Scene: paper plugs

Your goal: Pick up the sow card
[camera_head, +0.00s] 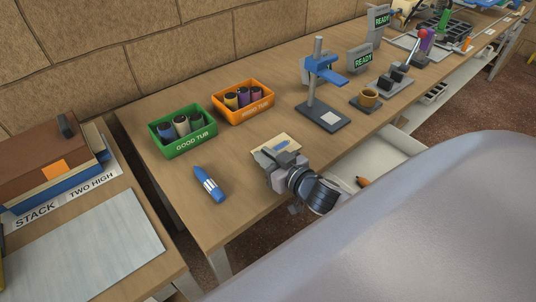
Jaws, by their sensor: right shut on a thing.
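A small cream card (267,152) with a blue mark lies at the front part of the wooden table, before the orange tub. Its writing is too small to read, so I cannot tell by print that it is the sow card. My right gripper (282,165) is at the card's near edge and is shut on it. The fingertips are partly hidden by the gripper body. I cannot tell whether the card is lifted off the table. My left gripper is not in view.
A blue tube (208,185) lies left of the card. A blue-armed stand (321,108) is behind right. The table's front edge is close to my gripper.

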